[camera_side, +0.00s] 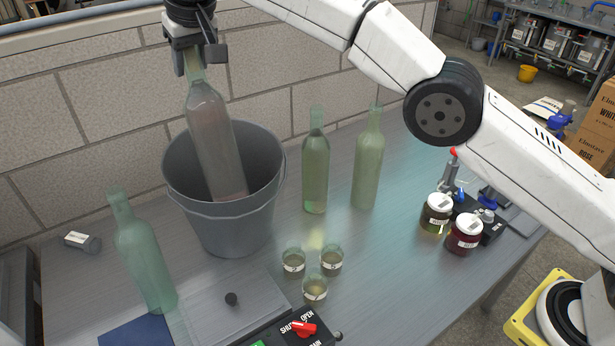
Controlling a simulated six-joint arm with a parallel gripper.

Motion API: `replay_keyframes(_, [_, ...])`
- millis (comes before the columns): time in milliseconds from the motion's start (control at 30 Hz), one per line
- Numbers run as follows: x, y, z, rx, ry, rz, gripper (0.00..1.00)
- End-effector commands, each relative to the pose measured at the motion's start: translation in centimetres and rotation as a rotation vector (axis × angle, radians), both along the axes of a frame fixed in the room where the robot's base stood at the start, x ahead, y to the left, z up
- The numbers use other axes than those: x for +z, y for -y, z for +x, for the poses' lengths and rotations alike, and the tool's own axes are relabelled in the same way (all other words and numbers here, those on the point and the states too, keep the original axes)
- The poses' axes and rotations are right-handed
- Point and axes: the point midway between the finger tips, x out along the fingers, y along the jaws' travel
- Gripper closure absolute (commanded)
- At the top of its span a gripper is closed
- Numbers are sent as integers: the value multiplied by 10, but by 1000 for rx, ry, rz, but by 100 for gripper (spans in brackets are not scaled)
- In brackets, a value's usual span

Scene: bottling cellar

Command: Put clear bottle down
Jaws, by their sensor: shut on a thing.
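The clear bottle (213,137) hangs by its neck from my gripper (194,62), which is shut on it. The bottle is slightly tilted, with its base toward the lower right. It overlaps the mouth of a grey bucket (235,231) in the side view, and its lower end appears within the bucket's opening. A little reddish tint shows near its base. I cannot tell whether it touches the bucket. The bucket stands on the grey table (380,262) near the wall.
Two greenish bottles (315,168) (368,160) stand right of the bucket; another (146,258) stands at the front left. Three small labelled cups (331,261) and a control box with a red knob (303,328) are in front. Two jars (465,233) (437,212) stand at the right.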

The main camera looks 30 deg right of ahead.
Motion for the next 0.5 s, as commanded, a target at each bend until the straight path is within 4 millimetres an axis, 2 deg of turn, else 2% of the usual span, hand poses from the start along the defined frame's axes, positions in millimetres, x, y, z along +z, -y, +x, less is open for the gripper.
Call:
replay_keyframes(100, [-1,-2,1,15,3,4,100])
replay_keyframes(233, [-15,-6,6,59,3,3,100])
replay_keyframes(500, [-60,-18,18,202,3,3,100])
